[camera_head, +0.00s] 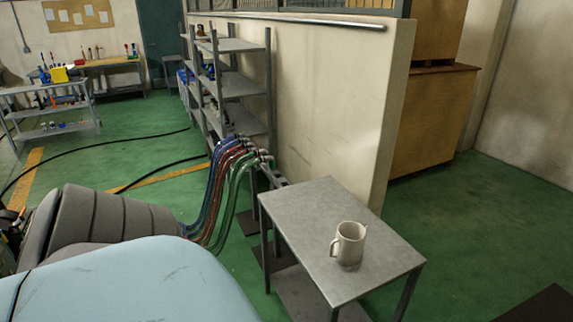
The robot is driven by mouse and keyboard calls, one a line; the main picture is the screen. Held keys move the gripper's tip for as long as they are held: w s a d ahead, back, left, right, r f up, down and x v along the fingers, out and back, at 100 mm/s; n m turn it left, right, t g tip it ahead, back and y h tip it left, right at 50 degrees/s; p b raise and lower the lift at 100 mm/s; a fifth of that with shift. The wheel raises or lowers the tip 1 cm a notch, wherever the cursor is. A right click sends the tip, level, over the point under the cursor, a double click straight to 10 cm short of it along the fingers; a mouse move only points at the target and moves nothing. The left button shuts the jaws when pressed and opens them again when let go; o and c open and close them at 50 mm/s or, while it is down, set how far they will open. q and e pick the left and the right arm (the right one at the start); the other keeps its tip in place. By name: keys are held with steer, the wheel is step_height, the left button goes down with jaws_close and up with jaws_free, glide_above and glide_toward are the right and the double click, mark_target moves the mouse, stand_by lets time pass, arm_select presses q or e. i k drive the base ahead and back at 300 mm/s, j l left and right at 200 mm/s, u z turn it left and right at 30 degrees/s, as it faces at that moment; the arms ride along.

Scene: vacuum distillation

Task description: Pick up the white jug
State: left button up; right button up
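The white jug (349,244) stands upright on a small grey metal table (306,208) in the lower right of the head view. Its handle points to the left and its open top faces up. Nothing touches the jug except the tabletop. Neither of my grippers shows in this view, so I cannot see where they are relative to the jug.
A low partition wall (310,105) rises behind the table. A grey shelf rack (238,88) and coloured hoses (222,180) stand to its left. A large pale blue surface (140,285) fills the lower left. Green floor (480,225) is clear to the right.

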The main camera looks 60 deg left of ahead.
mark_target(350, 235)
steer(key=k+u, duration=0.1)
steer(key=u, duration=1.25)
